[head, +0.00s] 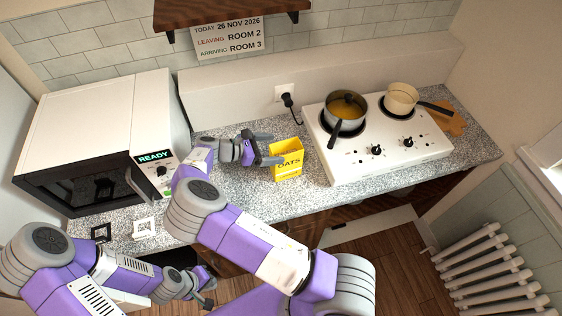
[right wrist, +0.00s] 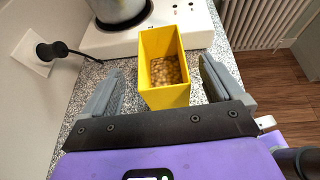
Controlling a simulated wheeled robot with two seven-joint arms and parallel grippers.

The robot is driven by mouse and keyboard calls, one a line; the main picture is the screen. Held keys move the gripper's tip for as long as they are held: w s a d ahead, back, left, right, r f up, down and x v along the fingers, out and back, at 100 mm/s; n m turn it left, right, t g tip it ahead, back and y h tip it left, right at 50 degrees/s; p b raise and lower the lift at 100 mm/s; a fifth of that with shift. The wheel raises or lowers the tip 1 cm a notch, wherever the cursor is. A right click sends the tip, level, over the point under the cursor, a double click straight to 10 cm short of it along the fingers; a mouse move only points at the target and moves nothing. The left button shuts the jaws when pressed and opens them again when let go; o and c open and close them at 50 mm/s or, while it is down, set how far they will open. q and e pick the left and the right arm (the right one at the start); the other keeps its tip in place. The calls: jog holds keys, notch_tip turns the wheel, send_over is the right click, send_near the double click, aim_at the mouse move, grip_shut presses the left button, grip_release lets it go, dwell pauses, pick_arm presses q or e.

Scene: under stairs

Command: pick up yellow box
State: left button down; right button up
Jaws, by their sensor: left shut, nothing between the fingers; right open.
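The yellow box (head: 286,172), marked OATS, stands upright on the speckled counter, left of the stove. In the right wrist view the box (right wrist: 165,98) is open at the top, with tan contents inside. My right gripper (head: 273,149) is open at the box. In the right wrist view its fingers (right wrist: 162,66) are on either side of the box, with a visible gap on each side. My left gripper (head: 208,293) is low at the lower left, in front of the counter, shut and empty, far from the box.
A white stove (head: 375,150) holds a pot of orange contents (head: 346,106) and a cream pan (head: 401,98). A microwave (head: 105,135) stands on the left. A plug and cord (head: 288,98) hang behind the box. A shelf (head: 225,12) overhangs the wall.

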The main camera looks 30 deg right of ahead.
aim_at(300, 148)
jog(key=p+x, duration=0.1)
jog(key=x, duration=0.5)
jog(key=shift+s, duration=0.1)
jog(key=shift+a, duration=0.1)
jog(key=c, duration=1.6)
